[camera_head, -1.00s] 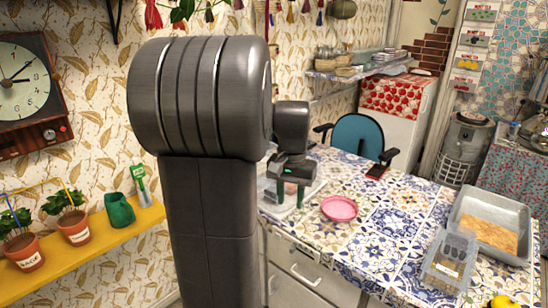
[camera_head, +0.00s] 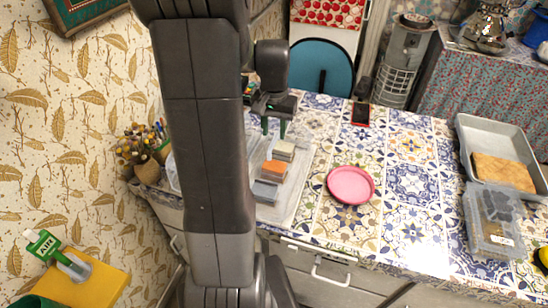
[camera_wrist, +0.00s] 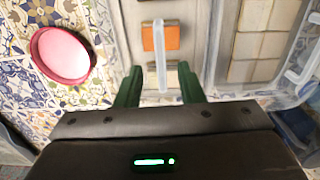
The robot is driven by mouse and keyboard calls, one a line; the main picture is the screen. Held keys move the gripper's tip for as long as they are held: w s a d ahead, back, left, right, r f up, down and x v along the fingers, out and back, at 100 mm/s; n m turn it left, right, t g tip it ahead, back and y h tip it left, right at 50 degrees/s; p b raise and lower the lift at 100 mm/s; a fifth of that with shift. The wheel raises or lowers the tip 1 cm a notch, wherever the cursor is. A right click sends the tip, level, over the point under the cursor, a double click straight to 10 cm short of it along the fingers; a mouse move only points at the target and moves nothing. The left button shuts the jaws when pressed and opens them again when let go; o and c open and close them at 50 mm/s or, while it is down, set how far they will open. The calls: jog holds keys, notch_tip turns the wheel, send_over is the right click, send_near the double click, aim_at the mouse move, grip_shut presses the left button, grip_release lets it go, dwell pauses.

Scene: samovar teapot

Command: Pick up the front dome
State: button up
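A clear, box-like cover, which I take for the front dome (camera_wrist: 159,40), shows in the wrist view mainly by its long whitish handle. Orange and pale blocks show beneath it. In the head view a pale tray (camera_head: 284,217) holds grey, orange and beige blocks, and the cover's outline is hard to make out. My gripper (camera_head: 274,128) points down above the tray's far end. In the wrist view my gripper (camera_wrist: 160,72) is open, its green fingers apart on either side of the handle's near end. I cannot tell the height gap or any contact.
A second clear container (camera_wrist: 262,45) with pale blocks lies beside the first. A pink plate (camera_head: 350,185) sits on the tiled counter. A metal pan (camera_head: 478,140) and a clear box (camera_head: 497,240) stand at right. A blue chair (camera_head: 322,66) is behind.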

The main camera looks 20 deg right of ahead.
aim_at(274, 140)
jog(key=shift+w+d+f, duration=0.1)
jog(key=shift+w+f, duration=0.05)
jog(key=shift+f, duration=0.9)
jog(key=shift+w+d+f, duration=0.1)
jog(key=shift+w+f, duration=0.05)
jog(key=shift+f, duration=0.9)
jog(key=shift+c, duration=0.4)
grip_shut()
